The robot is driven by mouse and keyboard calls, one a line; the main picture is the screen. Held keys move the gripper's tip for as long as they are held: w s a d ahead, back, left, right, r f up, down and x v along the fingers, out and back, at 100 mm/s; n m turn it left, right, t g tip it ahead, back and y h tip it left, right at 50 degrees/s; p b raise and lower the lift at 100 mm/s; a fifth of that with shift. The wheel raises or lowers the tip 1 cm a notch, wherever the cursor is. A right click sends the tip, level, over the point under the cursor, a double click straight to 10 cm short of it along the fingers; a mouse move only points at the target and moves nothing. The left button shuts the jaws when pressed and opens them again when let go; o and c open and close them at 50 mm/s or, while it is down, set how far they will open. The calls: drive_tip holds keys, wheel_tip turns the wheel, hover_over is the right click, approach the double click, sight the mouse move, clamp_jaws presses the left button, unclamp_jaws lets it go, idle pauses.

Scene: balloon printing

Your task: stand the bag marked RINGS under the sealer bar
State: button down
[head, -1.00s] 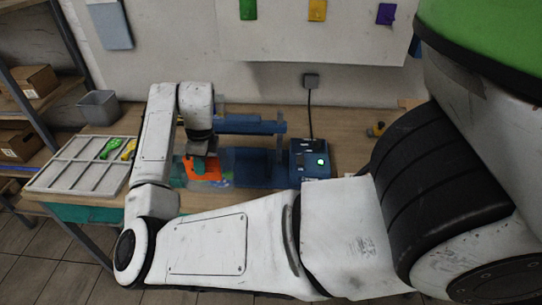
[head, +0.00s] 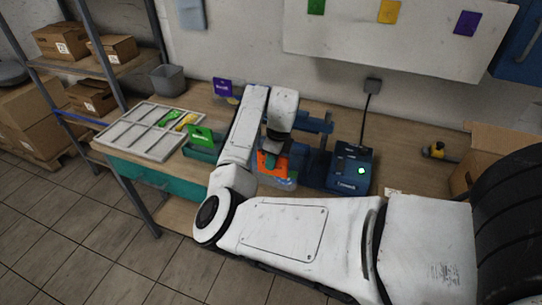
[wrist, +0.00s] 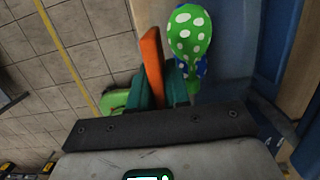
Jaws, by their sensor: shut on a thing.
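My gripper (head: 271,160) has teal fingers, which also show in the wrist view (wrist: 161,88). It is shut on a bag with an orange header card (head: 265,168); the card shows edge-on in the wrist view (wrist: 152,62). The bag's lower part looks clear. Its marking is too small to read. In the wrist view a green balloon with white dots (wrist: 187,35) and some dotted blue show beside the card. The blue sealer (head: 349,168) has a lit green button. Its bar (head: 315,123) is behind and right of the bag, partly hidden by my arm.
A green card (head: 201,135) stands at a teal bin left of my arm, and a purple card (head: 222,87) stands behind. A grey compartment tray (head: 130,141) holds balloons. A yellow tool (head: 437,151) and a cardboard box (head: 500,145) are at the right.

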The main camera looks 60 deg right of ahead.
drive_tip(key=shift+w+d+f, duration=0.1)
drive_tip(key=shift+d+f, duration=0.05)
drive_tip(key=shift+d, duration=0.7)
drive_tip(key=shift+w+d+f, duration=0.1)
drive_tip(key=shift+d+f, duration=0.05)
drive_tip(key=shift+d, duration=0.65)
drive_tip(key=shift+d+f+b, duration=0.15)
drive_tip(key=shift+d+b, duration=0.55)
drive_tip(key=shift+b, duration=0.1)
drive_tip(key=shift+w+d+f+b, duration=0.1)
drive_tip(key=shift+d+b, duration=0.5)
drive_tip(key=shift+d, duration=0.45)
drive_tip(key=shift+w+d+b, duration=0.1)
drive_tip(key=shift+d+b, duration=0.45)
drive_tip(key=shift+d, duration=0.5)
drive_tip(key=c, duration=1)
unclamp_jaws()
